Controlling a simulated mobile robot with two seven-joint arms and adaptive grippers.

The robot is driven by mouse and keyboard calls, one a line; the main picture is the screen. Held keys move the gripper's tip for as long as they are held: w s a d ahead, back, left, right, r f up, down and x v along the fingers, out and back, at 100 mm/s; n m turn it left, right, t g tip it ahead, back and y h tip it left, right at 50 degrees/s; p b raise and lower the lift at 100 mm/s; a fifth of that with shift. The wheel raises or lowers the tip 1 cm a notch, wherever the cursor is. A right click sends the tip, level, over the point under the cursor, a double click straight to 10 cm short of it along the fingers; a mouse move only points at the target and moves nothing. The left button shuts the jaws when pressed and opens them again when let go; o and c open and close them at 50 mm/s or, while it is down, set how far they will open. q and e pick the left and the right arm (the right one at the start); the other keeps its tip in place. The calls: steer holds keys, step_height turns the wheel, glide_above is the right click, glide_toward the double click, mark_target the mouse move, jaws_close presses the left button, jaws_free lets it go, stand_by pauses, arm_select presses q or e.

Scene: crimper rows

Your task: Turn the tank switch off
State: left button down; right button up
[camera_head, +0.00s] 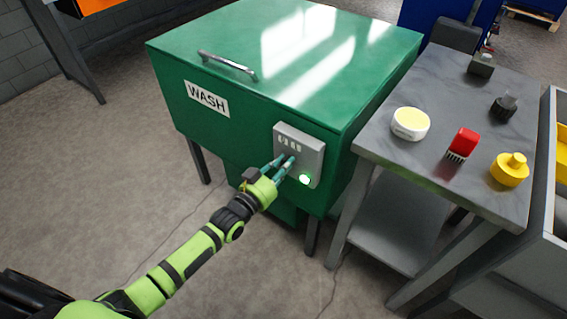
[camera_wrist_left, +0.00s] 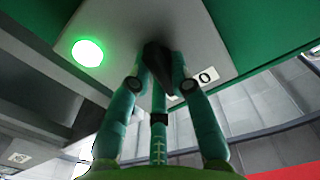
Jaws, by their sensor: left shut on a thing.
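The green wash tank (camera_head: 250,115) stands in the middle of the head view, with a WASH label (camera_head: 208,98) on its front. A grey switch box (camera_head: 313,150) is on the front at the right, with a lit green lamp (camera_head: 304,180). My left gripper (camera_head: 284,162) is at this box, its fingers covering the switch in the head view. In the left wrist view, its fingers (camera_wrist_left: 160,82) are shut on the dark switch knob (camera_wrist_left: 158,62). The green lamp (camera_wrist_left: 87,53) glows there, and a 0 mark (camera_wrist_left: 206,77) shows beside the knob. My right gripper is not in view.
A grey metal table (camera_head: 400,165) stands close to the tank's right side. It holds a yellow-topped white round thing (camera_head: 410,123), a red block (camera_head: 461,144), a yellow knobbed piece (camera_head: 510,169) and small dark pieces. The floor at the left is clear.

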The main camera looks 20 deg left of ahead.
arm_select(q)
steer(key=shift+n, duration=1.4)
steer(key=n, duration=0.2)
steer(key=shift+a+n+p, duration=0.1)
steer(key=shift+n+p, duration=0.2)
steer(key=shift+r+n, duration=0.1)
steer(key=shift+n, duration=1.1)
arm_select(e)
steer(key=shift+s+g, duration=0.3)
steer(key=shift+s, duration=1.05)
arm_select(q)
steer(key=shift+n, duration=0.3)
steer(key=c, duration=1.1)
jaws_free()
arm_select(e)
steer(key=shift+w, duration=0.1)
